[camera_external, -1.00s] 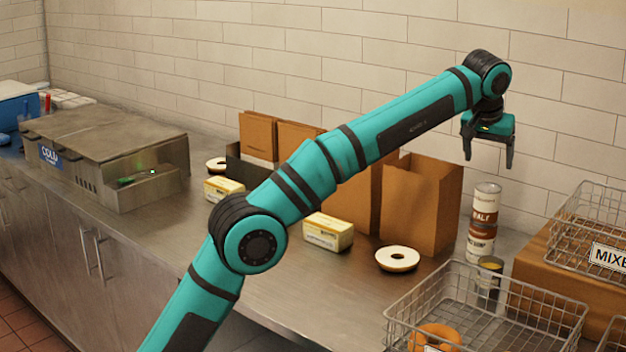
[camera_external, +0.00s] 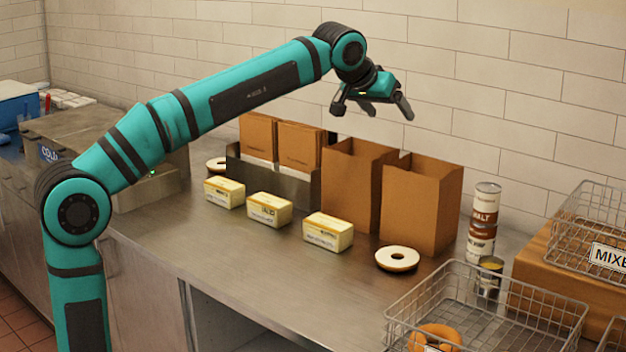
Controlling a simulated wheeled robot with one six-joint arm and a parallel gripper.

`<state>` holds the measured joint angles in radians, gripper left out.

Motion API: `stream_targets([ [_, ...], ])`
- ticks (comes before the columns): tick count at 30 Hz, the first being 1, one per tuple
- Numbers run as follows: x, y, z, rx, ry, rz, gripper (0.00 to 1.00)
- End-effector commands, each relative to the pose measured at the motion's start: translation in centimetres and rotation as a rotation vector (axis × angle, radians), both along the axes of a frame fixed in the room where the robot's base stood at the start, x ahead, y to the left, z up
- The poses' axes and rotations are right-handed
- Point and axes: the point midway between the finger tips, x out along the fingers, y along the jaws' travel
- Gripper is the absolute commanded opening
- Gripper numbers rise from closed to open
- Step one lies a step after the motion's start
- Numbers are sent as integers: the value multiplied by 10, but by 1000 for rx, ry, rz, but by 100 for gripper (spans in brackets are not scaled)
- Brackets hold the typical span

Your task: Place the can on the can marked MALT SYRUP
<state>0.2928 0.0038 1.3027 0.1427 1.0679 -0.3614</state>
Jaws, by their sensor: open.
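A tall upright column of white and brown cans (camera_external: 485,203) stands on the counter at the right. It looks like one can on top of another, but the seam is hard to make out. The lettering reads MALT on the upper part, with a smaller, unclear word on the lower can (camera_external: 480,244). A shorter can (camera_external: 490,277) with a dark rim and yellowish top stands in front of it, partly behind basket wires. My gripper (camera_external: 374,109) is open and empty, high above the paper bags and well left of the cans.
Paper bags (camera_external: 420,205) stand left of the cans. Wrapped yellow blocks (camera_external: 328,231) and a white ring (camera_external: 397,258) lie on the counter. A wire basket (camera_external: 540,312) holds orange rings in front. Another basket (camera_external: 590,235) sits on a brown box (camera_external: 545,280).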

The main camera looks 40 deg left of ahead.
Motion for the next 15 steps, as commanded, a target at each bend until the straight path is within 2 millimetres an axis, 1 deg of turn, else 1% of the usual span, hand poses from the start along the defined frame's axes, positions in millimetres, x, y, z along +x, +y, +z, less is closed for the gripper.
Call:
stream_targets([
  [1,-15,12,3,-4,-26,-2,77],
  [7,-66,48,3,-7,-131,-16,77],
  [15,-138,91,-11,-2,-272,-23,77],
])
